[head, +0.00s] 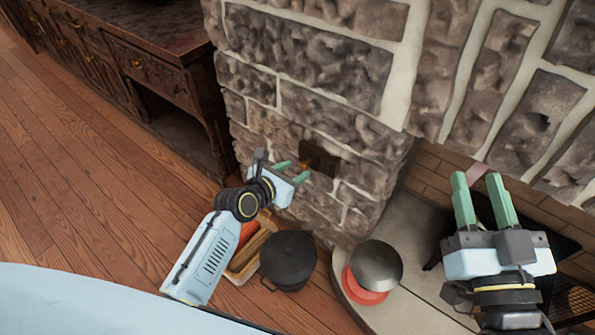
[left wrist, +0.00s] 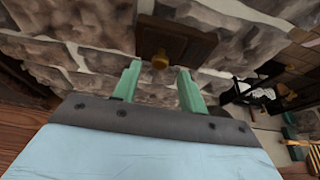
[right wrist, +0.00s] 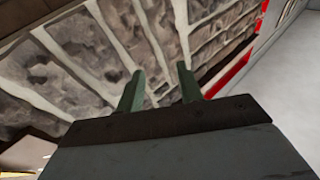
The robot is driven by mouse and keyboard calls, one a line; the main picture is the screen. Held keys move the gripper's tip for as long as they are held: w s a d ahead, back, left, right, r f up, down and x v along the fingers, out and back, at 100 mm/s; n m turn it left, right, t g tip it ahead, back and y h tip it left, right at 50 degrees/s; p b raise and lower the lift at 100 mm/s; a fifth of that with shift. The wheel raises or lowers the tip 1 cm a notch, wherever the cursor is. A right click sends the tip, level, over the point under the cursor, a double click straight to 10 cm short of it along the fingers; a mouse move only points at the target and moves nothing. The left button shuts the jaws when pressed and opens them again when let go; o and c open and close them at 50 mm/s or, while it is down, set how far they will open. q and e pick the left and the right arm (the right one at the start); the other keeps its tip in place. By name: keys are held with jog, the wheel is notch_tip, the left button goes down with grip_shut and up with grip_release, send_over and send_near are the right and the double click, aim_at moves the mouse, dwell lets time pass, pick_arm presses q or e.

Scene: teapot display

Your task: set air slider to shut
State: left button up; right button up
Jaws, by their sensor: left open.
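The air slider appears as a small brass knob (head: 306,164) on a dark plate (head: 322,156) set into the stone wall. In the left wrist view the knob (left wrist: 160,60) stands in front of the dark plate (left wrist: 178,42), between and just beyond my open fingertips. My left gripper (head: 291,171) is open and empty close to the knob, and I see no contact. My right gripper (head: 480,182) is raised at the right of the head view, its green fingers apart and empty. It also shows open in the right wrist view (right wrist: 160,78), facing stonework.
Below the slider are a black lidded pot (head: 288,260), a wooden crate (head: 246,262) and a metal bowl (head: 376,264) over a red plate (head: 364,290) on the stone hearth (head: 415,285). A dark wooden cabinet (head: 150,70) stands at left. Floor at left is clear.

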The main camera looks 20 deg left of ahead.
aim_at(306, 163)
pick_arm(q)
jog(key=shift+b+x, duration=0.5)
jog(key=shift+x, duration=0.65)
pick_arm(e)
jog(key=shift+s+a+r+t+y, duration=0.15)
jog(key=shift+s+r+t, duration=0.1)
jog(key=shift+r+t, duration=0.4)
jog(key=shift+s+d+r+t+y, duration=0.1)
jog(key=shift+s+r+t+y, duration=0.25)
jog(key=shift+r, duration=0.4)
jog(key=shift+s+a+r+t, duration=0.1)
jog(key=shift+s+r+t, duration=0.05)
jog(key=shift+r+t, duration=0.5)
pick_arm(q)
grip_shut()
